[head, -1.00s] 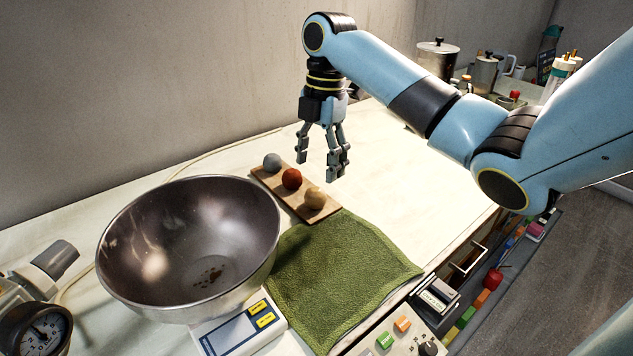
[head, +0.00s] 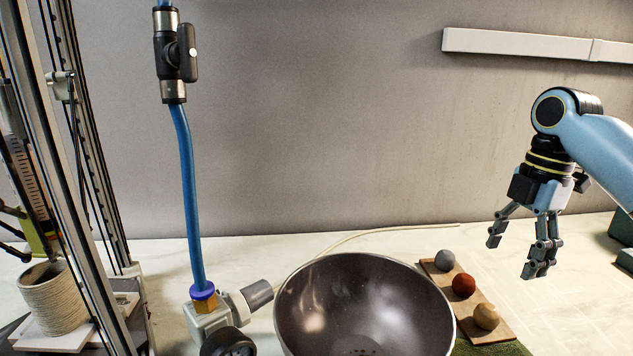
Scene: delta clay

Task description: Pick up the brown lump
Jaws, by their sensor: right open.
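Three round lumps sit in a row on a small wooden board (head: 497,331) at the lower right. The grey lump (head: 445,259) is at the back, a reddish-brown lump (head: 464,285) is in the middle, and a tan lump (head: 487,316) is at the front. My right gripper (head: 517,256) points down with its fingers spread, open and empty. It shows above and to the right of the board, apart from the lumps. My left gripper is out of view.
A large metal bowl (head: 362,272) stands close to the left of the board. A green cloth (head: 500,349) lies in front of the board. A blue hose (head: 187,190) with a valve rises at the left, near a metal-framed machine and a ribbed clay pot (head: 54,300).

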